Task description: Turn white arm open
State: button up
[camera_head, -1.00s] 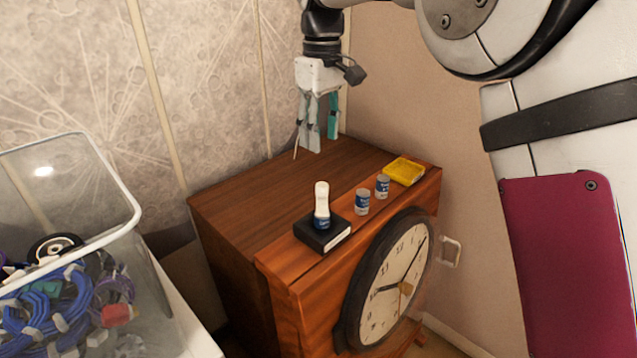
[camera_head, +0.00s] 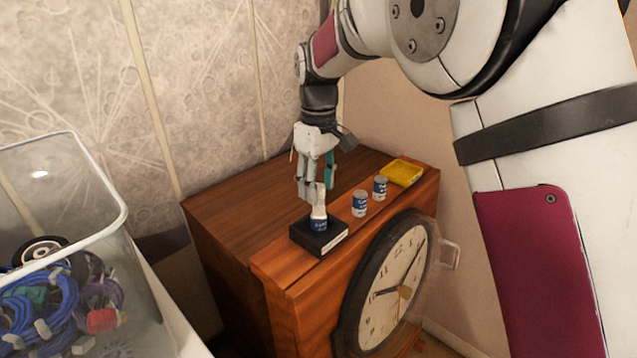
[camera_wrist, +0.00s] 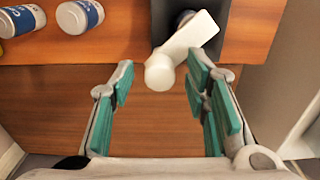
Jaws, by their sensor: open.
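In the head view the white arm (camera_head: 319,203) is partly covered by my gripper. My gripper (camera_head: 314,192) points down at it from above and behind. In the wrist view my gripper (camera_wrist: 164,82) is open with teal pads, and the arm's rounded end lies between the two fingers, nearer the right one. I cannot tell whether either finger touches it.
Two small blue-and-white cans (camera_head: 360,203) and a yellow tray (camera_head: 402,172) stand to the right on the cabinet (camera_head: 225,205). A round clock (camera_head: 392,285) is on its front. A clear bin (camera_head: 75,190) of cables is at left. The cabinet's back left is clear.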

grip_shut()
jog(key=shift+m+p, duration=0.3)
jog(key=m+p, duration=0.2)
jog(key=m, duration=0.1)
jog(key=shift+r+m+p, duration=0.15)
jog(key=shift+m+p, duration=0.15)
jog(key=shift+p, duration=0.1)
jog(key=m+p, duration=0.2)
jog(key=m, duration=0.3)
jog(key=shift+p, duration=0.4)
jog(key=m+p, duration=0.2)
jog(key=m, duration=0.3)
jog(key=shift+m, duration=0.4)
jog(key=m+p, duration=0.1)
jog(key=m, duration=0.3)
jog(key=shift+m, duration=0.4)
